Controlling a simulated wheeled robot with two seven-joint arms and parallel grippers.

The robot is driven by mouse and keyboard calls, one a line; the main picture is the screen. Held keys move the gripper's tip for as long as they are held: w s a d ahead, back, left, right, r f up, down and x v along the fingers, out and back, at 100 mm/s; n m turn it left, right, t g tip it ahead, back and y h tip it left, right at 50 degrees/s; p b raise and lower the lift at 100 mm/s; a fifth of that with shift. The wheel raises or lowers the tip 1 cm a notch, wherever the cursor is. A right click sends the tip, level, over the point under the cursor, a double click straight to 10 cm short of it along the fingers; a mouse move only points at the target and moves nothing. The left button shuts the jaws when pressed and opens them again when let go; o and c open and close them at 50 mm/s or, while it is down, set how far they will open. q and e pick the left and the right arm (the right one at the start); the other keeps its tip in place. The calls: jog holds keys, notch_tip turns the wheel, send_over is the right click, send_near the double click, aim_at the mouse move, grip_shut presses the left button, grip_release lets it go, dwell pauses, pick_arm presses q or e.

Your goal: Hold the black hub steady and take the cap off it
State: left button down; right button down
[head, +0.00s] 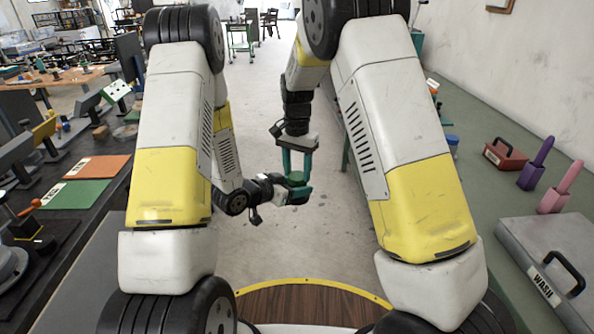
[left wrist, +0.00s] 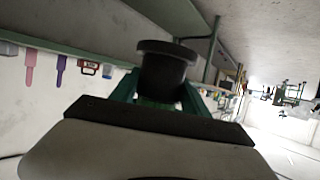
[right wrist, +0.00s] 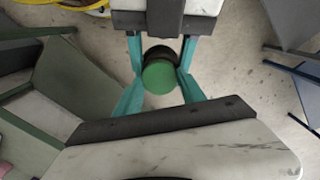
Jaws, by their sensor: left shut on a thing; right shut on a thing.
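The black hub (left wrist: 163,78) fills the middle of the left wrist view, with a wider dark rim at its upper end. My left gripper (head: 298,192) is shut on the hub's sides, coming in level from the left in the head view. The green round cap (right wrist: 160,76) faces the right wrist camera, with dark hub body just behind it. It also shows small in the head view (head: 297,177). My right gripper (head: 297,170) points down from above, its teal fingers shut on the cap. The exact finger contact and any gap between cap and hub are hard to see.
Both grippers meet in free air over the open floor, between the left bench with its orange mat (head: 97,166) and the green right bench (head: 470,185).

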jog(key=shift+w+a+r+n, duration=0.1)
jog(key=shift+w+a+n, duration=0.1)
jog(key=shift+a+n, duration=0.15)
jog(key=c, duration=1)
grip_release()
jog(key=shift+c, duration=0.2)
jog(key=o, duration=0.4)
jog(key=shift+c, duration=0.2)
jog(key=shift+d, duration=0.1)
jog(key=shift+s, duration=0.1)
jog(key=shift+d, duration=0.1)
